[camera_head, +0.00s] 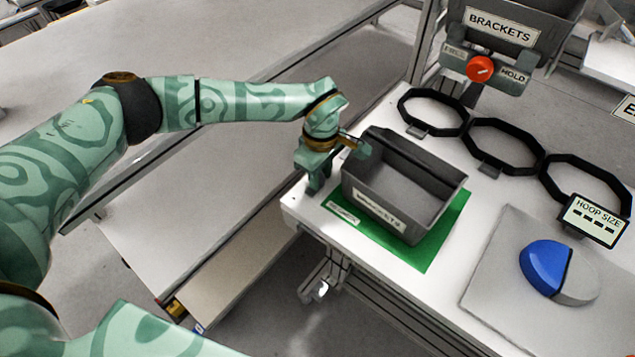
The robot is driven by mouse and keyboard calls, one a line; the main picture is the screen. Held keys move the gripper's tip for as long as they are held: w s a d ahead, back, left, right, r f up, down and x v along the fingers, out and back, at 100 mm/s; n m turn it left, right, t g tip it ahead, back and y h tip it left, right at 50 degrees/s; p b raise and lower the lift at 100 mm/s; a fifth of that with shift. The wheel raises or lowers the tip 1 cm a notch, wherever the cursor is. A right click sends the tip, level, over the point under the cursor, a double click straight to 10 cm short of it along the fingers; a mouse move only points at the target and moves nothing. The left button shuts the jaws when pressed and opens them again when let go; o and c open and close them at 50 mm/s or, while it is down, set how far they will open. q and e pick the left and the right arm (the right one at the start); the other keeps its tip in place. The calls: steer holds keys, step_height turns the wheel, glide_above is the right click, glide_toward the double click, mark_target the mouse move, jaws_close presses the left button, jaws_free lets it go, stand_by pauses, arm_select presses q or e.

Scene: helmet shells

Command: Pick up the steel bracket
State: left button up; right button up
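No steel bracket can be made out in this view. A grey bin (432,216) with a label that seems to read BRACKETS stands on a green mat (440,245) at the left end of the white table. The part of its inside that shows looks empty; its near left inside is partly hidden. My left gripper (338,166) is at the bin's left corner, pointing down, with its fingers spread apart. I cannot tell whether it touches the bin. My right gripper is not in view.
A hopper (500,28) labelled BRACKETS with a red knob (480,69) stands at the back. Several black hoops (505,145) lie along the table. A blue and grey shell (545,268) sits on a grey plate (490,280) at the right, near a HOOP SIZE sign (594,220).

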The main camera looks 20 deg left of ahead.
arm_select(q)
jaws_close()
steer(key=shift+r, duration=0.15)
